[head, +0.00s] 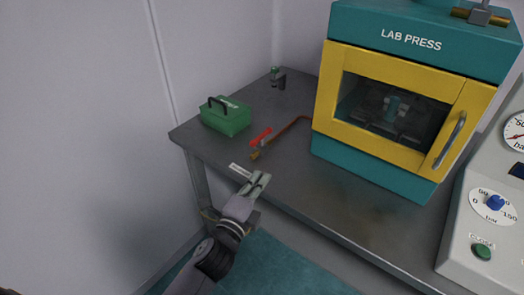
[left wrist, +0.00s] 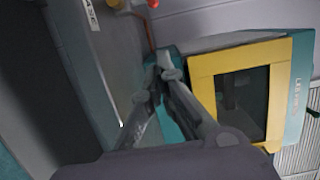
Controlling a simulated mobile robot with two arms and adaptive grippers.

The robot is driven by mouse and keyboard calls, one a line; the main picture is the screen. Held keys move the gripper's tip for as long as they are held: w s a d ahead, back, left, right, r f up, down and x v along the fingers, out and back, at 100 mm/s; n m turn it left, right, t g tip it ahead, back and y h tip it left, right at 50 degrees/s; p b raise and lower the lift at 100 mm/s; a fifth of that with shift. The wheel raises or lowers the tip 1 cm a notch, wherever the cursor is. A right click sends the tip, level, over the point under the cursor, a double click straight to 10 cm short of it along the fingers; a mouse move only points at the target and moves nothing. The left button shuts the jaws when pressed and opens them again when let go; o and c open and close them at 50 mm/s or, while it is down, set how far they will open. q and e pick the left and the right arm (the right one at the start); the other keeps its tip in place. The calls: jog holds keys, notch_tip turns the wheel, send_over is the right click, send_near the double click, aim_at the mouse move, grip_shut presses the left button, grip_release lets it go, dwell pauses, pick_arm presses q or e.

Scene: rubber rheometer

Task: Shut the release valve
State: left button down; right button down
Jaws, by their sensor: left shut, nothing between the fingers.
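The release valve has a red lever handle (head: 261,136) and a copper pipe (head: 291,129) that runs along the table to the lab press. A brass end (head: 255,155) lies at the near end of the pipe. A small white label (head: 240,170) is on the table's front edge by it. My left gripper (head: 261,179) is shut and empty, near the table's front edge, just in front of the valve and apart from it. In the left wrist view, the red handle (left wrist: 114,4) is cut off at the top edge, and the gripper's fingertips (left wrist: 161,68) are together. My right gripper is not in view.
The teal and yellow lab press (head: 374,152) stands on the table right of the valve, its door closed. A green box (head: 226,121) with a dark handle sits left of the valve. A small green item (head: 275,75) stands at the back. A control console (head: 471,239) is at right.

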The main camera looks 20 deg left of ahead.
aim_at(261, 140)
pick_arm(q)
jog(key=shift+w, duration=0.1)
jog(key=w, duration=0.3)
jog(key=w+p, duration=0.1)
jog(key=w, duration=0.2)
jog(key=w+d, duration=0.1)
jog(key=w, duration=0.3)
jog(key=a, duration=0.1)
jog(key=w+a+p, duration=0.1)
jog(key=a, duration=0.1)
jog(key=shift+a, duration=0.4)
